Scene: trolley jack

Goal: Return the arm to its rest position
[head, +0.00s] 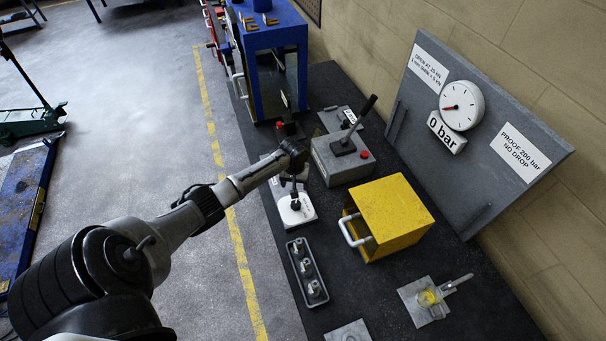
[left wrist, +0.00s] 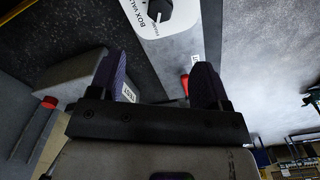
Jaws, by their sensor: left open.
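My left arm reaches in from the left in the head view. Its gripper (head: 293,182) points down, close to a small white plate with a black knob (head: 297,210). In the left wrist view the two fingers (left wrist: 158,82) stand apart with nothing held between them. The white plate, lettered "BOX VALVE" (left wrist: 146,25), lies beyond the fingertips, its knob (left wrist: 158,10) partly cut off by the top edge. I cannot tell the exact gap from the fingers to the knob. My right gripper is in neither view.
A grey lever box with a red button (head: 342,158) stands beside the gripper. A yellow box with a handle (head: 400,215), a tray of fittings (head: 306,272) and a blue press frame (head: 270,60) share the dark bench. The gauge (head: 462,105) reads 0 bar.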

